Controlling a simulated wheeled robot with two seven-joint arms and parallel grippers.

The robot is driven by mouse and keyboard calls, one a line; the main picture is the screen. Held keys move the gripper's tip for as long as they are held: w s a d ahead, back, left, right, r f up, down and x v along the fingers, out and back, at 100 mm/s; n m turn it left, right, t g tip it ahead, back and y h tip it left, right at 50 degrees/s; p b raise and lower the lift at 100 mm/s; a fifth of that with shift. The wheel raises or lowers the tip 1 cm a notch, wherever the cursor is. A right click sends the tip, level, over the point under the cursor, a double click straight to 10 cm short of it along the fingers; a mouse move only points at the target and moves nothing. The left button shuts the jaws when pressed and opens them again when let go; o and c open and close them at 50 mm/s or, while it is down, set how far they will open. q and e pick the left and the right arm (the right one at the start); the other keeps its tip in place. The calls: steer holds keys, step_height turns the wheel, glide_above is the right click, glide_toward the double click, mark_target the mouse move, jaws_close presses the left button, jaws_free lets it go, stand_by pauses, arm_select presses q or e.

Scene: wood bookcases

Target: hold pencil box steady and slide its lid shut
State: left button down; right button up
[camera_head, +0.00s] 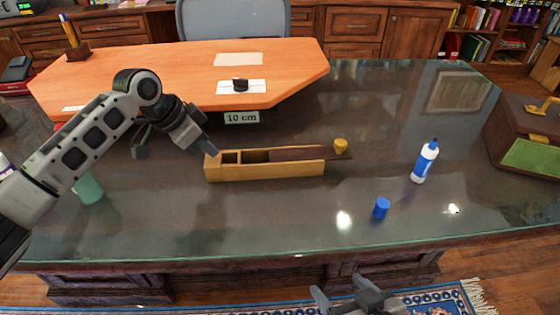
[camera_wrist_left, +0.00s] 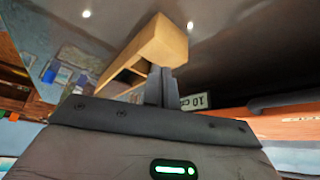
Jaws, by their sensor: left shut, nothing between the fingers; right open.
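The pencil box (camera_head: 268,173) is a long light-wood box lying on the dark desk top. Its dark lid (camera_head: 297,153) covers the right part and sticks out past the right end, under or beside a yellow knob (camera_head: 341,145). Open compartments show at the left. My left gripper (camera_head: 208,149) is shut and empty, its tips close to the box's left end. In the left wrist view the closed fingers (camera_wrist_left: 162,86) appear beside the box (camera_wrist_left: 158,42); I cannot tell if they touch. My right gripper (camera_head: 345,299) is open and empty, low at the front edge of the view, away from the box.
A white-and-blue bottle (camera_head: 425,162) and a blue cap (camera_head: 381,208) stand to the right. A green cup (camera_head: 88,188) is behind my left arm. A brown case (camera_head: 525,140) is far right.

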arm_select(q)
steer(key=shift+f, duration=0.1)
arm_select(e)
steer(key=shift+s+f, duration=0.2)
arm_select(q)
steer(key=shift+f, duration=0.15)
steer(key=shift+f, duration=0.25)
arm_select(e)
steer(key=shift+w+r, duration=0.1)
steer(key=shift+w, duration=0.1)
stand_by(0.5)
